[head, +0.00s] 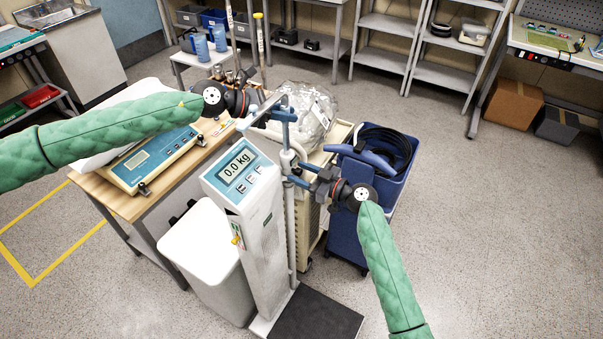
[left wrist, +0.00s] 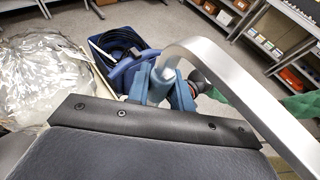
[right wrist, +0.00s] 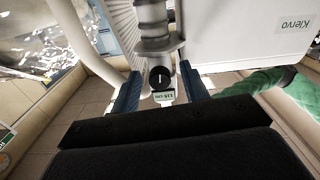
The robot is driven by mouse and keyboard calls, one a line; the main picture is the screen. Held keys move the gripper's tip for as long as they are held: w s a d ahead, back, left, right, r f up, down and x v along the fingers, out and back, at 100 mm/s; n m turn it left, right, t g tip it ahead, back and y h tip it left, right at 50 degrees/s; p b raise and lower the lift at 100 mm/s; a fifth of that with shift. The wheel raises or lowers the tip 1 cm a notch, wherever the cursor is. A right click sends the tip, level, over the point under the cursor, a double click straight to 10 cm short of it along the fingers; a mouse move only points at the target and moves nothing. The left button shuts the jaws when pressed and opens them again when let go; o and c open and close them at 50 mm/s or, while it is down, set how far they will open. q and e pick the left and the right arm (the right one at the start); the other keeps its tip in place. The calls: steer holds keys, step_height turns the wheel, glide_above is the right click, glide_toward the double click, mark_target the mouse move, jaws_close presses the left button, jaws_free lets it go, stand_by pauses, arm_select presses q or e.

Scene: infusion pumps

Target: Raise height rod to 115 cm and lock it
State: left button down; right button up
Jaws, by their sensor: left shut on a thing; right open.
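The scale column (head: 262,235) stands upright, its display (head: 240,172) reading 0.0 kg. The height rod (head: 291,230) rises beside it, with a metal head bar at its top, seen close in the left wrist view (left wrist: 228,80). My left gripper (head: 266,117) is shut on the height rod's top, its blue fingers either side of the metal (left wrist: 163,84). My right gripper (head: 297,173) is open lower on the rod. In the right wrist view its fingers stand either side of a black lock knob (right wrist: 160,78). A small label (right wrist: 165,96) below the knob seems to read 115 cm.
A white bin (head: 207,258) and a wooden table with a blue-and-white scale (head: 150,158) stand left of the column. A blue cart with a coiled black hose (head: 385,145) and a bag-filled beige cart (head: 300,112) stand behind it.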

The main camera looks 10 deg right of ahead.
jaws_close()
steer(key=shift+m, duration=0.8)
jaws_free()
steer(key=v, duration=1.2)
